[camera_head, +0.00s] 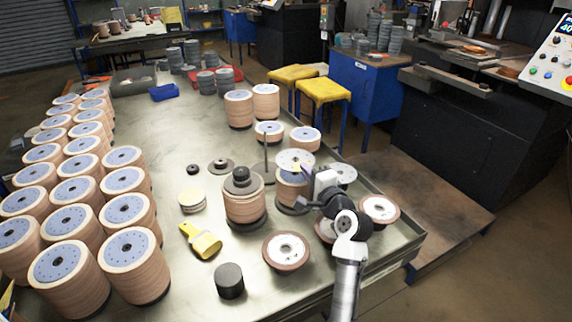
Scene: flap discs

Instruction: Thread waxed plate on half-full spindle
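A pale round plate (295,159) with a centre hole and small holes lies at the tip of my gripper (307,174), above a shorter stack of tan discs on a dark base (291,207). This stack looks like the half-full spindle; its top is mostly hidden by the plate. The plate looks roughly level and seems apart from the stack, but the gap is hard to judge. My gripper reaches in from the right. Its fingers are small and partly hidden, so its grip on the plate is unclear. I cannot tell by sight whether the plate is waxed.
A tall stack with dark weights (243,205) stands just left. A thin upright rod (266,150) rises behind it. A yellow tool (203,241) and black cylinder (229,281) lie in front.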

